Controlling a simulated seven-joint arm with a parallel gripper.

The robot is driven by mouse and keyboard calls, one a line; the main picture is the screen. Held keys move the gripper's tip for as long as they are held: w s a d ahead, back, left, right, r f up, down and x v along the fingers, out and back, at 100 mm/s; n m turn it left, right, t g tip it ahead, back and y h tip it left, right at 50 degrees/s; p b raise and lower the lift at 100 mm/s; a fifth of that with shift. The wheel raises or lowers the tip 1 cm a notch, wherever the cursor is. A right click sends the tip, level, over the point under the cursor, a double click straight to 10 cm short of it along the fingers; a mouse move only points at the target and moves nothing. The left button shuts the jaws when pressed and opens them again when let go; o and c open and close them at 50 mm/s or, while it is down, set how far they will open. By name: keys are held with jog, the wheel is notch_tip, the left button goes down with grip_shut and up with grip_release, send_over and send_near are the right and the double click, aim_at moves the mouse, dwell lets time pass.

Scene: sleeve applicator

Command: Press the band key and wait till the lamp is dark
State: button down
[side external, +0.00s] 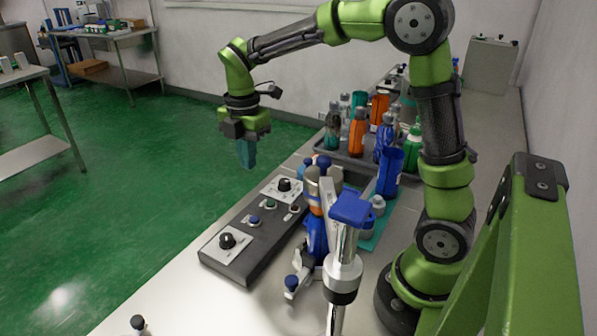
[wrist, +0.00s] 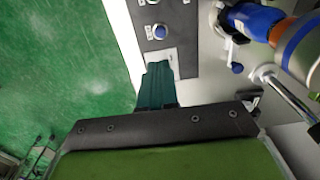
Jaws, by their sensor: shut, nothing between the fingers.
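A dark grey control panel (side external: 262,238) lies along the bench's left edge. It carries a blue round key (side external: 254,219), a dark green round button (side external: 271,203) and a small pale round fitting (side external: 294,208). I cannot tell which is the band key or the lamp, or whether a lamp is lit. The blue key also shows in the wrist view (wrist: 158,31). My gripper (side external: 247,164) points down with teal fingers shut and empty, raised above the panel's far end and apart from it. In the wrist view its fingers (wrist: 158,70) cover part of a white plate.
Two white plates with black knobs (side external: 227,241) (side external: 284,185) sit at the panel's ends. A blue and orange applicator (side external: 317,235) stands right of the panel, beside a blue-topped metal post (side external: 349,208). Bottles (side external: 358,132) fill a tray behind. Green floor lies left.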

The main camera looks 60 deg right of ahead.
aim_at(255, 218)
jog(key=shift+f, duration=0.25)
notch_tip(255, 218, down, 14)
jog(key=shift+r, duration=0.1)
dwell(0.5)
jog(key=shift+s+f, duration=0.1)
jog(key=shift+f, duration=0.95)
notch_tip(255, 218, up, 15)
jog(key=shift+w, duration=0.35)
jog(key=shift+f, duration=0.1)
dwell(4.4)
